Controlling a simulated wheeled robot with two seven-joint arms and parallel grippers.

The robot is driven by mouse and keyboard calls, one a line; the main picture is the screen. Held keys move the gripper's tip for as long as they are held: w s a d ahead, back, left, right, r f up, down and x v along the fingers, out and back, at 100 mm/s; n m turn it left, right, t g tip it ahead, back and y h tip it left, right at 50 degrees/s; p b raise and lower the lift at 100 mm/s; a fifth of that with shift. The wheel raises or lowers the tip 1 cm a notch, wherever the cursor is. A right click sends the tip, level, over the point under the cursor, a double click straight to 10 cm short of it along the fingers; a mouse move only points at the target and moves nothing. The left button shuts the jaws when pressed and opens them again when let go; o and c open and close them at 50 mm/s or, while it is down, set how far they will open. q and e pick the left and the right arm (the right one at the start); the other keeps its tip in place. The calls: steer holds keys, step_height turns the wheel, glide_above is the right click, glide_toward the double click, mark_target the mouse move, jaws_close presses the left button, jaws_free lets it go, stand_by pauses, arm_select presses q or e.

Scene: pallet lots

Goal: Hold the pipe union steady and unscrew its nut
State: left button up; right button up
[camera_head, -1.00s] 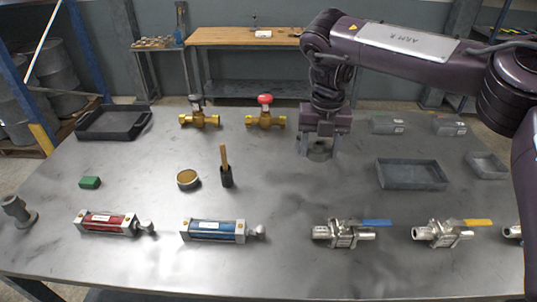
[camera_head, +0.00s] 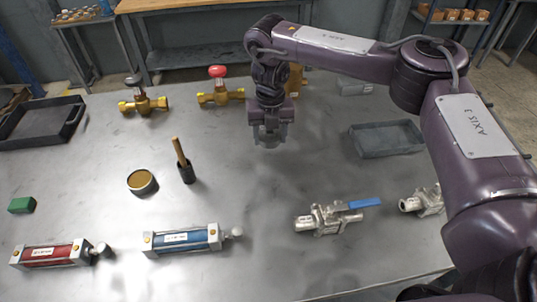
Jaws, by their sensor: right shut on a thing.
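My right gripper (camera_head: 268,136) points straight down at the table behind the middle. It is shut on a small grey metal fitting (camera_head: 268,141), which looks like the pipe union. The fingers hide most of it, so its nut cannot be made out. The fitting seems to stand on the table, between the red-wheeled brass valve and the grey tray. My left gripper is not in view.
Brass valves (camera_head: 220,95) stand behind, left of my gripper. A grey tray (camera_head: 385,139) lies to the right. A round tin (camera_head: 142,182), a dark holder (camera_head: 187,173), a blue cylinder (camera_head: 185,239) and a ball valve (camera_head: 330,217) are nearer. The table centre is clear.

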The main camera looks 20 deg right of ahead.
mark_target(270, 134)
steer(key=shift+f+b, duration=0.65)
steer(key=shift+f, duration=2.8)
steer(key=shift+s+f, duration=0.1)
steer(key=o, duration=1.1)
step_height(270, 134, up, 11)
steer(key=shift+r+p, duration=0.15)
steer(key=shift+p, duration=0.85)
steer(key=shift+r, duration=0.45)
